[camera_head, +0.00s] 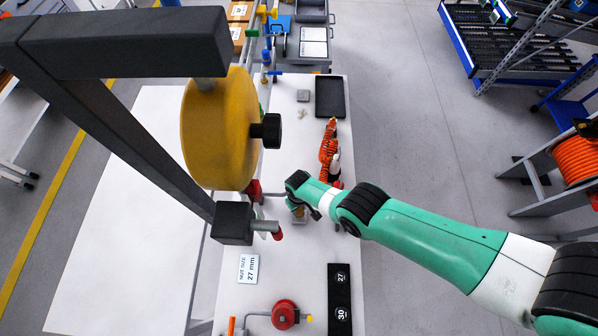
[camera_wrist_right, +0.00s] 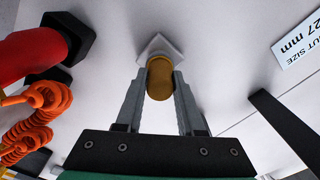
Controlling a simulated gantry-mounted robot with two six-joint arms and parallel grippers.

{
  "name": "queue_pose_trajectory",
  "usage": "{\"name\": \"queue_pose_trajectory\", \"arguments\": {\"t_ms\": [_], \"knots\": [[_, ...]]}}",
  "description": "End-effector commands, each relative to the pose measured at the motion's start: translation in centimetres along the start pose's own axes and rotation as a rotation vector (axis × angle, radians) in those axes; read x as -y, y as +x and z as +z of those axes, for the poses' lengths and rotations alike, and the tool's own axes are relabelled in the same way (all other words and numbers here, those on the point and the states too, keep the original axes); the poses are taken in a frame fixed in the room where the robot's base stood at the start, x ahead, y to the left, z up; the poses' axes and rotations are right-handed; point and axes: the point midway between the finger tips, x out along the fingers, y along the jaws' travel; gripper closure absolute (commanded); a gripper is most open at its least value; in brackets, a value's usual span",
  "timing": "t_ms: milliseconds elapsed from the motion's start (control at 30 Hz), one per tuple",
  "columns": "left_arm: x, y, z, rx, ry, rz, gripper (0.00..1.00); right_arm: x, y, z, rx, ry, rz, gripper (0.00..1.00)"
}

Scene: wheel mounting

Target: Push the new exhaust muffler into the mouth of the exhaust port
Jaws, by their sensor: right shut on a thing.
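My right gripper (camera_wrist_right: 160,88) is shut on a golden-brown, round-ended cylinder, the muffler (camera_wrist_right: 160,78), held between its two grey fingers. In the head view my right gripper (camera_head: 299,211) is over the white table, partly hidden by my own wrist. A light grey angular piece (camera_wrist_right: 157,46) shows right behind the muffler's far end in the right wrist view. I cannot tell whether they touch. I cannot make out the exhaust port's mouth. My left gripper is not in view.
A red tool with black ends (camera_wrist_right: 30,55) and its orange coiled hose (camera_wrist_right: 38,115) lie close by. A yellow wheel (camera_head: 218,130) hangs on a dark frame to the left. A "27 mm" card (camera_head: 248,268), black socket strip (camera_head: 340,300) and black tray (camera_head: 330,97) are on the table.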

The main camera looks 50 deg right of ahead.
Motion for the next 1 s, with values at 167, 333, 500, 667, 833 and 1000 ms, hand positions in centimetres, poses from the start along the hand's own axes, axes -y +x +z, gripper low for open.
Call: {"name": "queue_pose_trajectory", "arguments": {"t_ms": [167,333,500,667,833,1000], "knots": [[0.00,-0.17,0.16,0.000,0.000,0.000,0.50,-0.01,0.25,0.00,-0.001,0.000,0.000,1.00],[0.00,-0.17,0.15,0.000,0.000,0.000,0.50,-0.01,0.25,0.01,0.000,0.000,0.000,1.00],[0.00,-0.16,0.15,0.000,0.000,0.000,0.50,-0.01,0.24,0.01,0.000,0.000,0.000,0.57],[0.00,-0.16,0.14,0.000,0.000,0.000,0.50,-0.01,0.23,0.01,0.000,0.000,0.000,0.28],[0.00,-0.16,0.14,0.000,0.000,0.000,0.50,-0.01,0.23,0.00,0.000,0.000,0.000,0.28],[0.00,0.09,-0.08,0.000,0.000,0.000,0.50,-0.02,-0.10,0.01,0.000,0.000,0.000,0.28]]}}
